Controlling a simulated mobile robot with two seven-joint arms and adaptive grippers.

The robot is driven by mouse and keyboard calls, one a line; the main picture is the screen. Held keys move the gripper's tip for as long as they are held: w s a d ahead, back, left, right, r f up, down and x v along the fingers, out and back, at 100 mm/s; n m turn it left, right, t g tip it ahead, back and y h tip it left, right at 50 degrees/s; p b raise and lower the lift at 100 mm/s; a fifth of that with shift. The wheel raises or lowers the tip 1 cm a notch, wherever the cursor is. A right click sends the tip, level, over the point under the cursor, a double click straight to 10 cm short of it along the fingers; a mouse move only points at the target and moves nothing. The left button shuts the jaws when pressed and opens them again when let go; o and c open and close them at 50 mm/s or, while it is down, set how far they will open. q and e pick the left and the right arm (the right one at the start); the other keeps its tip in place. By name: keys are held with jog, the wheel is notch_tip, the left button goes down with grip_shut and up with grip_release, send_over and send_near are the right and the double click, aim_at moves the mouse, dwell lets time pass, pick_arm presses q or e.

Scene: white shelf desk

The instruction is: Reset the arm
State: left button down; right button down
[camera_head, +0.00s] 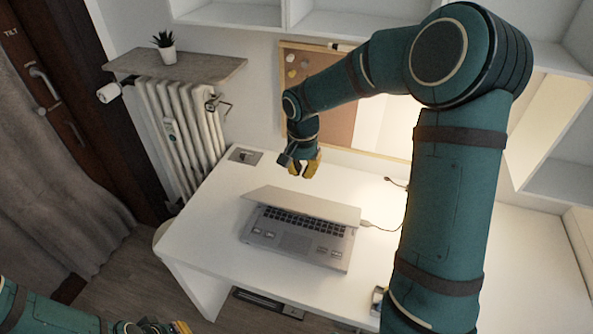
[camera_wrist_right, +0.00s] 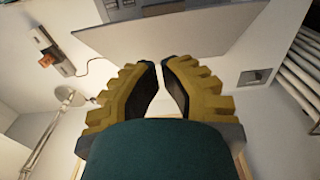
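My right arm (camera_head: 450,190) reaches up and across the right half of the head view, then bends down toward the desk. My right gripper (camera_head: 304,168) hangs above the desk behind the laptop (camera_head: 290,242), apart from it. In the wrist view the right gripper's yellow fingers (camera_wrist_right: 160,70) point away with a narrow gap between their tips and nothing held. My left gripper (camera_head: 152,327) shows only partly at the bottom left edge, so its fingers' state is unclear. The laptop is partly open, its lid tilted over the keyboard; the lid fills the top of the wrist view (camera_wrist_right: 175,40).
The white desk (camera_head: 215,225) is clear left of the laptop. A cable (camera_head: 383,227) runs right from the laptop. A corkboard (camera_head: 340,112) and white shelves (camera_head: 330,18) stand behind. A radiator (camera_head: 185,130) and a wooden ledge (camera_head: 180,66) with a potted plant (camera_head: 166,48) are at left.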

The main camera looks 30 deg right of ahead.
jog(key=s+a+f+n+y+b, duration=0.1)
jog(key=s+a+f+n+y, duration=0.1)
jog(key=a+f, duration=0.55)
jog(key=s+a+f+n+y+b, duration=0.1)
jog(key=s+a+f+n, duration=0.2)
jog(key=a+f, duration=0.5)
jog(key=s+a+f+n+t, duration=0.1)
jog(key=s+a+f, duration=0.1)
jog(key=s+f, duration=0.3)
jog(key=s+a+f+n+y+b, duration=0.1)
jog(key=s+a+f+n, duration=0.1)
jog(key=s+a+f, duration=0.1)
notch_tip(320, 180, down, 3)
jog(key=shift+s+a+r+t, duration=0.2)
jog(key=shift+s+a+t, duration=0.15)
jog(key=shift+s, duration=0.5)
jog(key=shift+d, duration=0.1)
